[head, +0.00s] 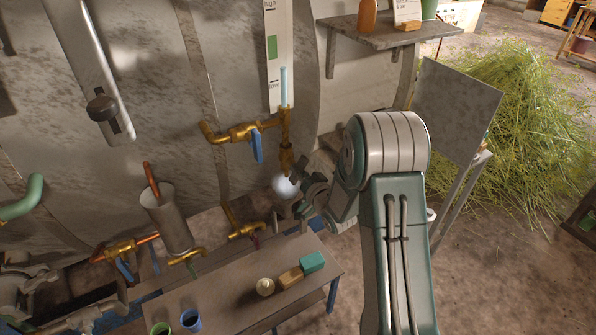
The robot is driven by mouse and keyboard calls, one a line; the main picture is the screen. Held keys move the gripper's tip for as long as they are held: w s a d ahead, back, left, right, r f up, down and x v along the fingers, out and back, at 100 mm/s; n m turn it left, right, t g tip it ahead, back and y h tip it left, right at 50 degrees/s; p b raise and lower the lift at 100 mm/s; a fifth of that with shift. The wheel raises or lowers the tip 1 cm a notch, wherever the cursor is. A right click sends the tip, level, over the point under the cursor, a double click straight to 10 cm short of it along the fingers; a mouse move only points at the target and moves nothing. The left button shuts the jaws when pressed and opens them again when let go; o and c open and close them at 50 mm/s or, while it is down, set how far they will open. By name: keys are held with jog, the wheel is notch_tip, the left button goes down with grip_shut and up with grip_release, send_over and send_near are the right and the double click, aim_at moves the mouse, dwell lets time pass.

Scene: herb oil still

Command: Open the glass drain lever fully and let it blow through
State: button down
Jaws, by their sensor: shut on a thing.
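The gauge glass (284,86) is a pale blue tube in front of a white high/low scale plate (271,48) on the still's wall. A brass drain cock (286,157) hangs below it. A white puff of steam (285,187) shows just under the cock. My gripper (302,196) is at the drain, right beside the puff, and is shut on the drain lever. The gripper hides the lever, so its angle cannot be told. A blue lever (257,147) hangs down from the brass valve (238,132) left of the glass.
A bench (222,302) below holds a cream cup (265,286), a tan block (290,277), a teal block (312,262) and blue and green cups. More brass valves and pipes stand at left. A shelf (383,36) and a grey panel (455,108) flank my arm.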

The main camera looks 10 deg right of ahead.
jog(key=n, duration=0.6)
jog(key=shift+f, duration=0.25)
jog(key=shift+n, duration=0.3)
jog(key=c, duration=0.6)
grip_release()
jog(key=shift+c, duration=0.2)
jog(key=shift+r, duration=0.1)
jog(key=v, duration=1.2)
